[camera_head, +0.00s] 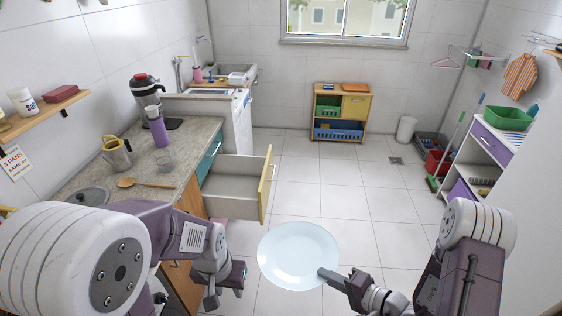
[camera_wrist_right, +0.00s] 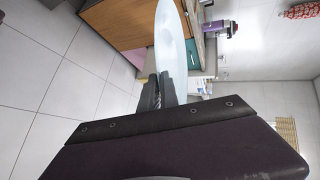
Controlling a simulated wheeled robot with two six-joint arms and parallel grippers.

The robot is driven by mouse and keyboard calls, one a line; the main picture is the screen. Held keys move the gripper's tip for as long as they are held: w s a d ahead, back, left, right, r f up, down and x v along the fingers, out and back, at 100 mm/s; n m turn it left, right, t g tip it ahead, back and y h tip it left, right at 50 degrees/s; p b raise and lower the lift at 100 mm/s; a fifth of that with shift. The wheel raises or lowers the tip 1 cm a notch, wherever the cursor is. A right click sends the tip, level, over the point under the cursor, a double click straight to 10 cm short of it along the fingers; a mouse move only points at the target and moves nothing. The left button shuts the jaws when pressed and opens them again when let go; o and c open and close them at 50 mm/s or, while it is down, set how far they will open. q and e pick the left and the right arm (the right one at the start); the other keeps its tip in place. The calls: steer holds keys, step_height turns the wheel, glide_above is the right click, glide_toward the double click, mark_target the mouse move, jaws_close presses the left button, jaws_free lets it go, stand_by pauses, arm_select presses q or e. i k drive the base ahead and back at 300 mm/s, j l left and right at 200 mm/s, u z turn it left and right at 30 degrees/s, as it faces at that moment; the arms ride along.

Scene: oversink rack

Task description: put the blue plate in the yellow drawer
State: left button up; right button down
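The pale blue plate (camera_head: 298,252) is held in the air in front of me, its face visible in the head view. My right gripper (camera_head: 328,274) is shut on the plate's near right rim. In the right wrist view the fingers (camera_wrist_right: 158,92) pinch the edge of the plate (camera_wrist_right: 171,45), seen nearly edge-on. The yellow drawer (camera_head: 266,186) is pulled out from the counter, beyond and left of the plate. Its grey inside (camera_head: 232,187) looks empty where visible. My left gripper (camera_head: 226,290) is low beside the counter, left of the plate, with its fingers apart and empty.
A teal drawer front (camera_head: 209,157) is beside the open drawer. The tiled floor (camera_head: 350,205) to the right is clear.

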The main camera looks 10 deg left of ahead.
mark_target(233, 180)
steer(key=i+u, duration=0.1)
steer(key=i, duration=0.4)
steer(key=i+l+u, duration=0.15)
steer(key=i, duration=0.35)
steer(key=i+l+u, duration=0.1)
steer(key=i, duration=0.4)
steer(key=i+l+u, duration=0.1)
steer(key=i+l, duration=0.15)
steer(key=i, duration=0.2)
steer(key=i+l+u, duration=0.15)
steer(key=i+u, duration=0.25)
steer(key=i+l+u, duration=0.15)
steer(key=u, duration=0.3)
steer(key=i+l+u, duration=0.2)
steer(key=l+u, duration=0.2)
steer(key=i+l+u, duration=0.15)
steer(key=l+u, duration=0.3)
steer(key=i+l+u, duration=0.1)
steer(key=l+u, duration=0.75)
steer(key=i+j, duration=0.05)
steer(key=j, duration=0.05)
